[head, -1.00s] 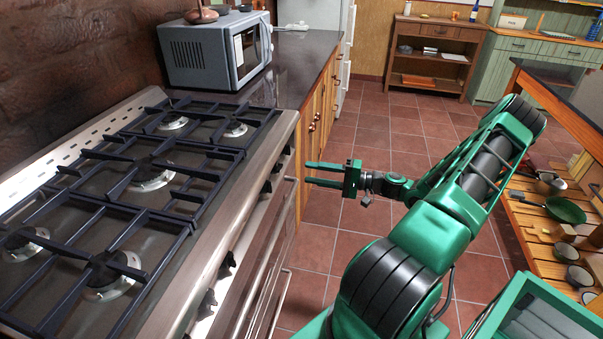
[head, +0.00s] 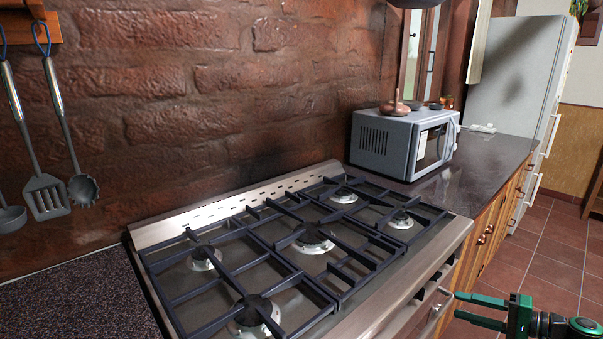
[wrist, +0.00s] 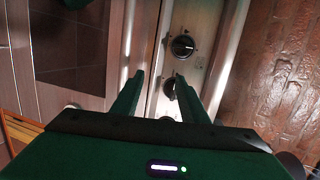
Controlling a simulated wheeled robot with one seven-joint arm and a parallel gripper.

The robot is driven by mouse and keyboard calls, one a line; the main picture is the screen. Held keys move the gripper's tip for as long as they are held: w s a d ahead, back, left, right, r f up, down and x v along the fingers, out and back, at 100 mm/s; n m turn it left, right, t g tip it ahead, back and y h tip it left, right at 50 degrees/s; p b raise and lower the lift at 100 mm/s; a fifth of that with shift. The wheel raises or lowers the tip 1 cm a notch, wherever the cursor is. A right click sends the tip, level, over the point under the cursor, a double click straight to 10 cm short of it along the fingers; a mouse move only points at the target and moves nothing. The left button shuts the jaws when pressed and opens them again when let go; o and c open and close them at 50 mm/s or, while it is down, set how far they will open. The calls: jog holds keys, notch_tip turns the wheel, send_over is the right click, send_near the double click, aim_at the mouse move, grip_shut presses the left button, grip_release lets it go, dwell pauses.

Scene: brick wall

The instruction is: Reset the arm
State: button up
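My gripper (head: 458,306) is green and shows at the lower right of the head view, in front of the stove's far front corner. Its two fingers are apart with nothing between them. In the wrist view the open fingers (wrist: 158,78) point toward the stove front, where a dark knob (wrist: 183,45) and another knob (wrist: 170,88) show. Most of my arm is outside the head view.
The stove (head: 441,243) with black grates fills the middle of the head view. A grey microwave (head: 384,147) stands on the dark counter (head: 490,165) beyond it. Utensils, including a slotted turner (head: 46,196), hang at the left. Tiled floor (head: 545,260) is open at the right.

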jog(key=s+a+r+n+g+h, duration=0.2)
jog(key=s+a+n+g+h, duration=0.15)
jog(key=s+a+g, duration=0.4)
jog(key=s+r+m+g+h, duration=0.1)
jog(key=s+r+g+h, duration=0.2)
jog(key=s+r+h, duration=0.5)
jog(key=s+r, duration=0.9)
jog(key=s, duration=0.2)
jog(key=shift+s+a, duration=0.2)
jog(key=shift+a, duration=0.05)
jog(key=shift+c, duration=1.1)
